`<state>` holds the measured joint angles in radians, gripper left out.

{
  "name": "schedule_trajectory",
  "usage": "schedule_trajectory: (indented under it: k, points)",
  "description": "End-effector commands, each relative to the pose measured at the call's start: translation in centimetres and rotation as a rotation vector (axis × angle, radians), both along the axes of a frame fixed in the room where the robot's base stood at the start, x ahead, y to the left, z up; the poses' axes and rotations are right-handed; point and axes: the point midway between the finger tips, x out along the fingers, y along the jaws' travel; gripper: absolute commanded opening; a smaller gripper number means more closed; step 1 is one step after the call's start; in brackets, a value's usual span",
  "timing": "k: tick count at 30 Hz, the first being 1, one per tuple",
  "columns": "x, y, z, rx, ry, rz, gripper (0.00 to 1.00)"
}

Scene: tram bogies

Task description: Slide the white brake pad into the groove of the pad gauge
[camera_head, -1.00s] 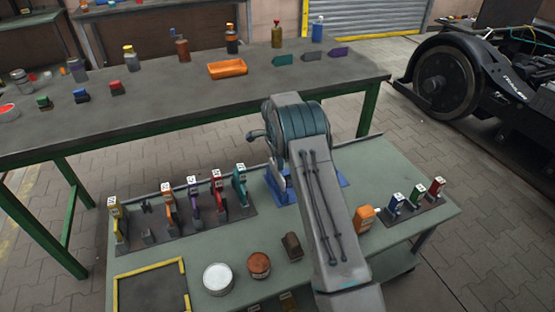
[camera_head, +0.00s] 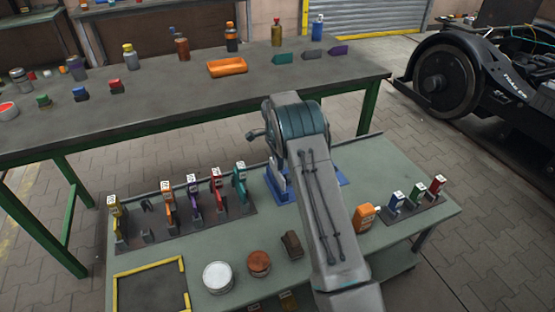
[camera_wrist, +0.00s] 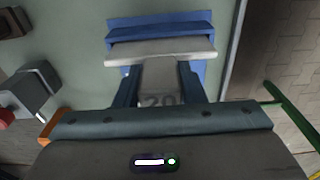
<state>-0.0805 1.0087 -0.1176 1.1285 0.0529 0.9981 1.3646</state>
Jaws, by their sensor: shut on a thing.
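The white brake pad (camera_wrist: 160,52) shows in the wrist view as a pale crosswise bar with a grey-white stem marked 20. My gripper (camera_wrist: 160,82) is shut on that stem, with one dark finger on each side. The blue pad gauge (camera_wrist: 160,22) lies just beyond the pad and also shows beside it at the right. The pad overlaps the gauge in this view, and I cannot tell whether it sits in the groove. In the head view only parts of the blue gauge (camera_head: 285,188) show around my arm. My gripper and most of the pad are hidden there.
On the green-grey table (camera_head: 190,258), a rack of coloured tools (camera_head: 190,215) stands left of the gauge. An orange block (camera_head: 365,216) and a smaller rack (camera_head: 412,215) stand right. A white tin (camera_head: 217,277), a brown tin (camera_head: 259,263) and a yellow-edged mat (camera_head: 150,290) lie in front.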

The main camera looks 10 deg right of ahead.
Motion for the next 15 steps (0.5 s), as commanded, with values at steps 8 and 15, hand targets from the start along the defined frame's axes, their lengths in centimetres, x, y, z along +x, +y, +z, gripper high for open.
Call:
schedule_trajectory:
  k: [8, 15]
  points:
    - [0.05, 0.02, 0.12, 0.0, -0.002, 0.0, 0.42]
    - [0.02, 0.03, 0.06, 0.0, -0.001, 0.001, 0.62]
